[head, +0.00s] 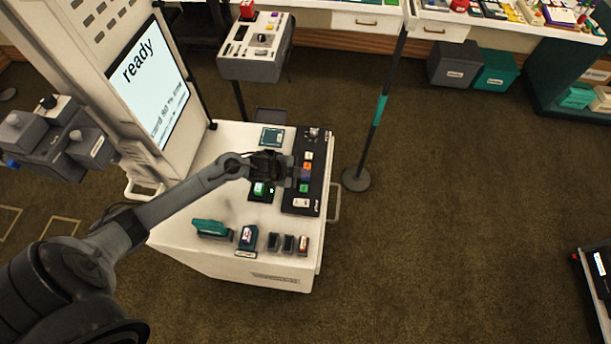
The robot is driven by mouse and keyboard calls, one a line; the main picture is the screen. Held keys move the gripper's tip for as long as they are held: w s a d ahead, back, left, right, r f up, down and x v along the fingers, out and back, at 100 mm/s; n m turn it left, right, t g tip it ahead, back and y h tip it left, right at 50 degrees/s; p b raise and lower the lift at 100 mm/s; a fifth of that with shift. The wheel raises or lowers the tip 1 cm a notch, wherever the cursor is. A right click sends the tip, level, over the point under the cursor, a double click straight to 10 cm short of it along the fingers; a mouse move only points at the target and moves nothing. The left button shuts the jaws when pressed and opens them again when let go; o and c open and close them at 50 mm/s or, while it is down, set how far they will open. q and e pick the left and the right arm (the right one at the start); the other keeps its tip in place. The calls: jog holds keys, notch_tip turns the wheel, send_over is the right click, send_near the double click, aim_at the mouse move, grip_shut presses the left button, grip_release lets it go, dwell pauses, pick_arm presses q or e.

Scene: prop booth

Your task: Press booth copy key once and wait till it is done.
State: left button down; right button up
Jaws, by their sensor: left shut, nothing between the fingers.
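The booth screen (147,82) on the white cabinet reads "ready", with smaller lines below it. A dark key panel (316,196) lies on the right side of the white cart's top and carries several coloured keys. An orange key (308,165), a green key (304,188) and a white key (301,202) show on it. The key labels are too small to read, so I cannot tell which is the copy key. My left gripper (299,175) is shut and empty over the middle of this panel, hiding part of it. I cannot tell whether it touches a key. My right gripper is not in view.
The white cart (214,262) also holds a teal card (272,138), a green block (212,228) and several small dark items along its front. A stanchion post (377,110) stands right of the cart. A grey console (252,68) stands behind.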

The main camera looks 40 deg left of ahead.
pick_arm(q)
jog(key=shift+f, duration=0.35)
jog(key=shift+r, duration=0.2)
dwell(0.4)
jog(key=shift+r+p, duration=0.35)
jog(key=shift+p, duration=0.1)
jog(key=shift+r+p, duration=0.3)
jog(key=shift+p, duration=0.05)
jog(key=shift+r+p, duration=0.4)
notch_tip(320, 180, up, 4)
jog(key=p, duration=0.4)
jog(key=shift+r, duration=0.15)
jog(key=shift+s+d, duration=0.1)
